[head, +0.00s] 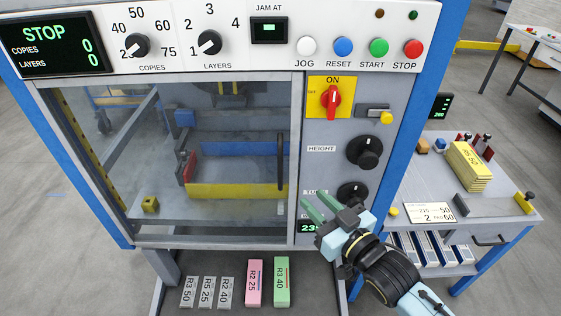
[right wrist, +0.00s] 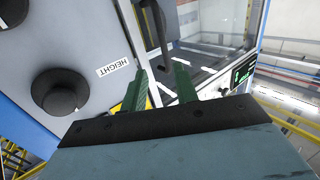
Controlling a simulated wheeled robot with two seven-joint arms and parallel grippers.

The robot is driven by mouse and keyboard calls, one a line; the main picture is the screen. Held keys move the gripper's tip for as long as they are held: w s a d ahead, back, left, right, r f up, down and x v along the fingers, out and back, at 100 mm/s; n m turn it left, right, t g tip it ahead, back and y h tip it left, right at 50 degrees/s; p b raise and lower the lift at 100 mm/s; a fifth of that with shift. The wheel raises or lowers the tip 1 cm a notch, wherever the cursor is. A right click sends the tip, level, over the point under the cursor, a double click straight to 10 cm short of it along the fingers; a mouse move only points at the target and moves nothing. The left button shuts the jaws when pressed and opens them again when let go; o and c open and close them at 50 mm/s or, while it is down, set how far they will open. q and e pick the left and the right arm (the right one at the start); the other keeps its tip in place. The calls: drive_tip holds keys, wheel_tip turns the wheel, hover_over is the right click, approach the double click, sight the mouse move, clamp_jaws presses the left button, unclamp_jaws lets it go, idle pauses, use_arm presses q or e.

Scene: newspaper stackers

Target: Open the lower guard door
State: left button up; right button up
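The lower guard door (head: 120,165) is a clear panel in a grey frame on the front of the machine, and it looks shut. Its black upright handle (head: 281,162) is near the panel's right edge; a dark bar that looks like it shows at the top of the right wrist view (right wrist: 161,28). My right gripper (head: 315,200) has green fingers, parted and empty, in front of the control panel, below and right of the handle. Its fingers also show apart in the right wrist view (right wrist: 160,80). My left gripper is not in view.
The HEIGHT knob (head: 365,152) and a lower knob (head: 352,193) stick out of the panel beside my right gripper. A side table (head: 470,222) with a yellow stack (head: 469,167) stands at the right. Labelled blocks (head: 254,283) lie below the machine.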

sight(282, 165)
drive_tip(key=x, duration=0.4)
drive_tip(key=r+x, duration=0.1)
drive_tip(key=x, duration=0.8)
drive_tip(key=shift+a+r+p, duration=0.25)
drive_tip(key=shift+a+p, duration=0.05)
drive_tip(key=shift+a, duration=0.1)
clamp_jaws()
